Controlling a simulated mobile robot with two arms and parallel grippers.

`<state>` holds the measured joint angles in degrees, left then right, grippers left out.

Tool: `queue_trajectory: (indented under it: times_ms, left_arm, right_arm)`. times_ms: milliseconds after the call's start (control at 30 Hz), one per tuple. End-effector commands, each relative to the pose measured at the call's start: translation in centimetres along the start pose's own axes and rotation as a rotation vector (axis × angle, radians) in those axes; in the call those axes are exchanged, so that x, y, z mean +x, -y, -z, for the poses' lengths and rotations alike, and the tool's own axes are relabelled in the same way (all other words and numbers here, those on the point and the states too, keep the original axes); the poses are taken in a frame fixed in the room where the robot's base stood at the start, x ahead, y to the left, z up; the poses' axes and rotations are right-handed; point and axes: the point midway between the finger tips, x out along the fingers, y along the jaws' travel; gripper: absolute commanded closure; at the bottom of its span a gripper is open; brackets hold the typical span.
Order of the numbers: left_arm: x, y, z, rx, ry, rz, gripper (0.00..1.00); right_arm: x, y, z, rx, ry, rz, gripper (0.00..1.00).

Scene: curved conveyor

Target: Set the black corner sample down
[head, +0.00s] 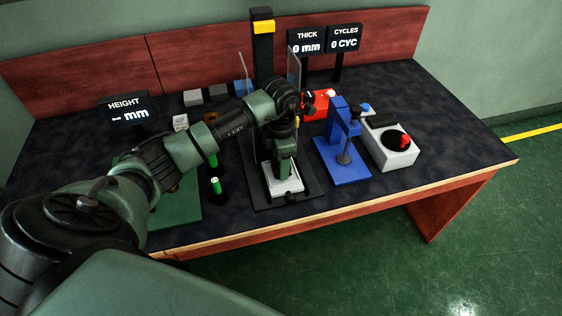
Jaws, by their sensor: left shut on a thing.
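My left gripper (284,172) comes in from the left and points down over the light grey plate (296,188) of a black stand (262,202) at the middle front of the bench. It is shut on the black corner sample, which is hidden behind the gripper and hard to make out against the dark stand. I cannot tell whether the sample touches the plate. My right gripper is not in view.
A blue press (345,172) and a white box with a black disc (393,152) stand to the right. A green pin (215,186) stands to the left. A tall black column (263,50) and a HEIGHT display (124,112) stand behind. The right end of the bench is clear.

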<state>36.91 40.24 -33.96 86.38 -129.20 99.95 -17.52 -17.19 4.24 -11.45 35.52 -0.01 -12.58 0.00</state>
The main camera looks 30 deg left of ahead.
Motion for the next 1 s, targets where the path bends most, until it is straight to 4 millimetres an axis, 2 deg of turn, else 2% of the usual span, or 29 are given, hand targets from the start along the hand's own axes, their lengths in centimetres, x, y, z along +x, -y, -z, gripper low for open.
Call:
queue_trajectory:
  times_ms: [333,367,400,433,700,833,1000]
  left_arm:
    - [0.4,-0.1,0.0,0.000,0.002,-0.001,0.91]
    - [0.2,-0.1,-0.1,0.000,0.002,-0.001,0.42]
    - [0.2,-0.1,-0.1,0.000,0.002,-0.001,0.31]
    - [0.2,-0.1,-0.1,0.000,0.002,-0.001,0.29]
    - [0.2,0.0,-0.1,0.000,0.002,-0.001,0.29]
    - [-0.5,-0.1,-0.1,0.001,0.003,-0.003,0.29]
    - [-3.3,-0.2,-0.1,0.001,0.006,-0.006,0.29]
  right_arm:
    - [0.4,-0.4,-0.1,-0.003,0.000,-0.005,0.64]
    - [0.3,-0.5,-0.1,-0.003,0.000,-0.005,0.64]
    - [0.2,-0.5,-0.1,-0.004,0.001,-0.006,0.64]
    - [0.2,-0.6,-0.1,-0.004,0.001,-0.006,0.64]
    - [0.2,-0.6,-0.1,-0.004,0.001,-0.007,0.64]
    - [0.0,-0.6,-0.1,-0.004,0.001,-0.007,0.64]
    - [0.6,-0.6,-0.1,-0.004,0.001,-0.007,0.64]
